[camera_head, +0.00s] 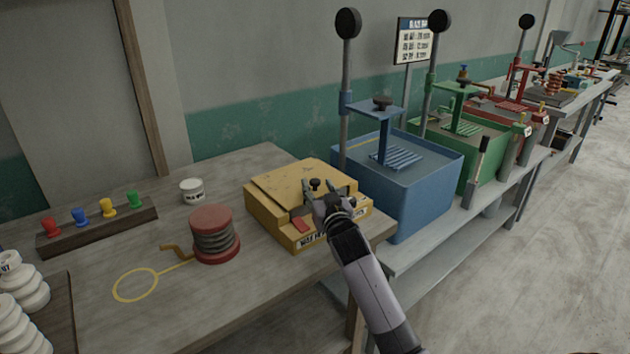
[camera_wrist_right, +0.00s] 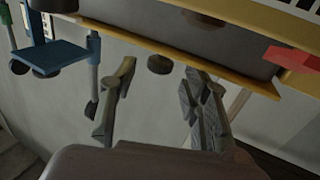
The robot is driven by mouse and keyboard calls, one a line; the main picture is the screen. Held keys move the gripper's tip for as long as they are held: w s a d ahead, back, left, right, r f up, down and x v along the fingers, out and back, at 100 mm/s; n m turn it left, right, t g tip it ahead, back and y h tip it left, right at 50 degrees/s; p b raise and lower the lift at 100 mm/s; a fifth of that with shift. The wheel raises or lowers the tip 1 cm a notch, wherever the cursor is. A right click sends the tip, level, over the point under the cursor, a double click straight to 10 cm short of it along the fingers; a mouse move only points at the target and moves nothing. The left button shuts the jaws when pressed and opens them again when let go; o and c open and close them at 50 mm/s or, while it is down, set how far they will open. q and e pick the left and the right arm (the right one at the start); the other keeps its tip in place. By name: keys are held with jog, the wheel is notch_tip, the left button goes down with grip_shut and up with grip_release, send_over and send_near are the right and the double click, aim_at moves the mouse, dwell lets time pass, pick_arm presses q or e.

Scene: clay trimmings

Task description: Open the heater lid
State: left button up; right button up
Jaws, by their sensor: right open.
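The yellow heater (camera_head: 278,222) stands at the right end of the wooden table. My right gripper (camera_head: 319,188) reaches in from the front right, at the knob. In the right wrist view my right gripper (camera_wrist_right: 160,70) is open, and a dark round knob (camera_wrist_right: 160,63) shows between its fingertips, with no finger visibly closed on it. My left gripper is not in view.
A red-capped spool (camera_head: 212,225) and a small white jar (camera_head: 192,189) stand left of the heater. A rack of colored pegs (camera_head: 98,230) lies farther left. A blue bin (camera_head: 405,190) with a lever press stands close on the heater's right.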

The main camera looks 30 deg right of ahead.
aim_at(316, 185)
jog(key=shift+x, duration=1.85)
jog(key=shift+c, duration=0.2)
grip_shut()
